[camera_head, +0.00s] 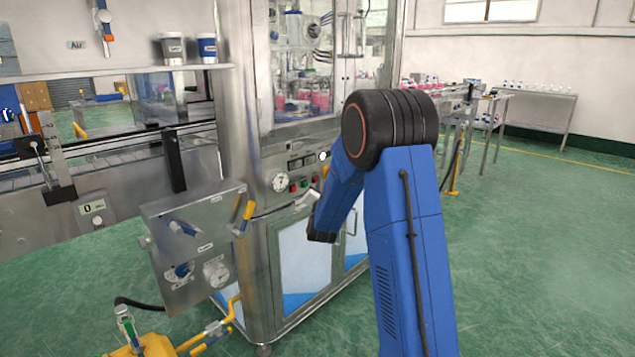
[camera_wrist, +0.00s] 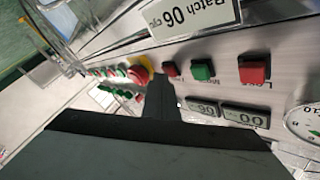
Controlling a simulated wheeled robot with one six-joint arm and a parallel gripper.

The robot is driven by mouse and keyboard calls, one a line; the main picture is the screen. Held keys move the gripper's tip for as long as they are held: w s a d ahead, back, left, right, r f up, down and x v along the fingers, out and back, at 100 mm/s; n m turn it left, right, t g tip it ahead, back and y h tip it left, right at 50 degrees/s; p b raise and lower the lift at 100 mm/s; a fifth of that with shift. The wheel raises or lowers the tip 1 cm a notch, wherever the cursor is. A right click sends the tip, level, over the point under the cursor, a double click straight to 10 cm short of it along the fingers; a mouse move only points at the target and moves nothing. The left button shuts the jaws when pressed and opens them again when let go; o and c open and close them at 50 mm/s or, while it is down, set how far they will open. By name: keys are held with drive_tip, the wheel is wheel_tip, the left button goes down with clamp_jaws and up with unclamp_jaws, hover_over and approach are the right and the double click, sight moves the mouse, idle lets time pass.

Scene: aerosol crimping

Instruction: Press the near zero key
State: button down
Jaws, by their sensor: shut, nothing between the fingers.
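No key in either view is readably marked as the near zero key. A grey control panel (camera_wrist: 225,88) fills much of the wrist view. It carries a red square button (camera_wrist: 254,69), a green square button (camera_wrist: 203,70), a smaller red button (camera_wrist: 170,68) and a red knob with a yellow ring (camera_wrist: 140,72). My gripper (camera_wrist: 160,80) is shut and empty, its dark tip just in front of the panel below the smaller red button; contact cannot be told. In the head view a small plate reading 0 (camera_head: 92,207) sits at the left.
Two small displays (camera_wrist: 243,115) and a round gauge (camera_wrist: 305,122) are on the panel. A batch sign (camera_wrist: 185,15) stands above it. The glazed machine cabinet (camera_head: 300,70) is behind my arm. A valve box (camera_head: 195,240) juts out at left. Green floor is clear at right.

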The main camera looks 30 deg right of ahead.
drive_tip(key=shift+s+d, duration=0.1)
drive_tip(key=shift+s, duration=0.05)
drive_tip(key=shift+s+d, duration=0.2)
drive_tip(key=shift+s, duration=0.4)
drive_tip(key=s, duration=0.1)
drive_tip(key=s+d, duration=0.1)
drive_tip(key=s, duration=0.2)
drive_tip(key=shift+s+d, duration=0.35)
idle(0.4)
drive_tip(key=shift+a, duration=0.1)
idle(0.4)
